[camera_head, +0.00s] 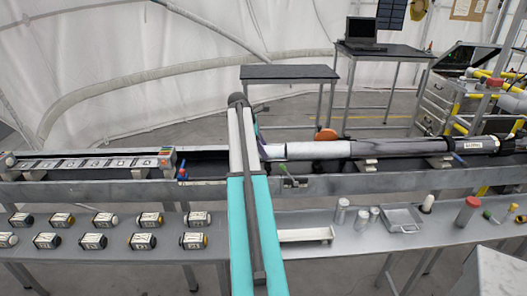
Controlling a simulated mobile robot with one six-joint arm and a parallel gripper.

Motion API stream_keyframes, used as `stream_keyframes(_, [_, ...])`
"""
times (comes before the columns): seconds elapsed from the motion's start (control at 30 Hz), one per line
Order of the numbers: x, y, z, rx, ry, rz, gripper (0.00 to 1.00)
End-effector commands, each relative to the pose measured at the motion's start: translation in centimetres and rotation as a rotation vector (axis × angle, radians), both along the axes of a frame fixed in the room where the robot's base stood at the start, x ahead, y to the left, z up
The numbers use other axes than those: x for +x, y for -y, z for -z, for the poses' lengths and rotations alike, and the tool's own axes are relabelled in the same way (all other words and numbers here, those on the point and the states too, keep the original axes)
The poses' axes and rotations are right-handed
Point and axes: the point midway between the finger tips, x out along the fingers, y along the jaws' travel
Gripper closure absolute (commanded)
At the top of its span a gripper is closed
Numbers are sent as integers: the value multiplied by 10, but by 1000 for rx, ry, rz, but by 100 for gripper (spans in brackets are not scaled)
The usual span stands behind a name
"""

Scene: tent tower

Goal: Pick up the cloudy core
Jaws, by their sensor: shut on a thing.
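My teal and white arm rises through the middle of the view and hides most of my gripper (262,145). The part of the gripper that shows is beside the arm's far end, at the left end of a whitish, cloudy core (318,150). The gripper appears shut on that end; the fingertips are too small and covered to see clearly. The core lies level along the long bench, in line with a grey and black tube (390,147) to its right. I cannot tell whether it is lifted off its support.
A tray of labelled pieces (90,164) lies on the bench at left. An orange disc (325,134) is behind the core.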

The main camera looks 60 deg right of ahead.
Motion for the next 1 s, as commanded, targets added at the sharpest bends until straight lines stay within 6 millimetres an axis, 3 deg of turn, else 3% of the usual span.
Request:
stream_keyframes(0.7, [1, 1, -85, -2, 0, -1, 89])
stream_keyframes(1.0, [-1, 1, -97, -1, 0, 1, 89])
